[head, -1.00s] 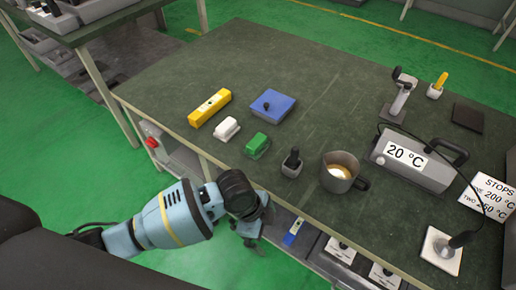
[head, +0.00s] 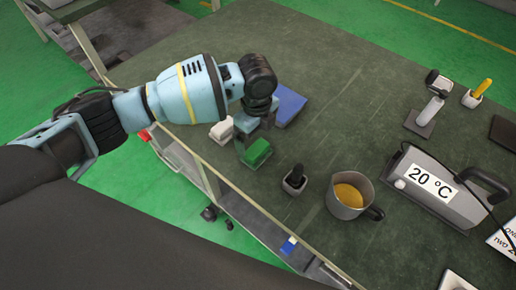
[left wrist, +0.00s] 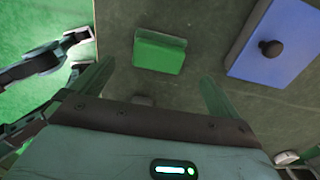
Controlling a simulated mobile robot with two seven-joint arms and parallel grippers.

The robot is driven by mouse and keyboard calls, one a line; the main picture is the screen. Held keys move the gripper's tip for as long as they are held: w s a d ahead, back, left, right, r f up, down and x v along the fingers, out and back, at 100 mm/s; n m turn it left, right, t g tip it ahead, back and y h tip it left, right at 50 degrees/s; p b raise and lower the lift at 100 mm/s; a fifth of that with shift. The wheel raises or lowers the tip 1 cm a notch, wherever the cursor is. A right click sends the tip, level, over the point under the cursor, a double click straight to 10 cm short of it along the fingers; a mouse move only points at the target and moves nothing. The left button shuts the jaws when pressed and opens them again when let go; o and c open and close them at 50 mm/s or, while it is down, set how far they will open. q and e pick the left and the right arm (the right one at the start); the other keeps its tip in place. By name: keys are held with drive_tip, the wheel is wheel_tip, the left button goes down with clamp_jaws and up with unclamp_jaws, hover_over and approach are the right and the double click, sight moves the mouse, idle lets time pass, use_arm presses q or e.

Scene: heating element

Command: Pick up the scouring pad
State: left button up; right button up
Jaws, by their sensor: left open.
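The green scouring pad (head: 257,153) lies flat on the dark green tabletop near its front edge. My left gripper (head: 253,138) is above it, pointing down, with its fingers apart and nothing between them. In the left wrist view the pad (left wrist: 160,52) shows whole, just beyond the open fingers (left wrist: 156,74) and between their lines. Whether a finger touches the pad cannot be told. My right gripper is in neither view.
A white block (head: 221,131) lies left of the pad. A blue slab (head: 290,104) with a dark knob lies behind it, partly hidden by my arm. A small dark-handled holder (head: 294,181) and a metal mug (head: 347,205) stand to the right. A heater (head: 450,205) reads 20 °C.

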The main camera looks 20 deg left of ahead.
sight(257, 148)
use_arm(q)
wheel_tip(257, 148, down, 2)
drive_tip(key=shift+s, duration=0.1)
drive_tip(key=shift+f, duration=0.2)
wheel_tip(257, 148, down, 4)
drive_tip(key=shift+f+b, duration=0.1)
drive_tip(key=shift+b, duration=0.35)
drive_tip(key=shift+f, duration=0.45)
drive_tip(key=c, duration=1)
drive_tip(key=shift+c, duration=0.2)
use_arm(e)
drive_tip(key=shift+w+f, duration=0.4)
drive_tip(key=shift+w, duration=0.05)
use_arm(q)
drive_tip(key=shift+r, duration=0.2)
wheel_tip(257, 148, up, 10)
drive_tip(key=shift+f+p, duration=0.1)
drive_tip(key=shift+p, duration=0.6)
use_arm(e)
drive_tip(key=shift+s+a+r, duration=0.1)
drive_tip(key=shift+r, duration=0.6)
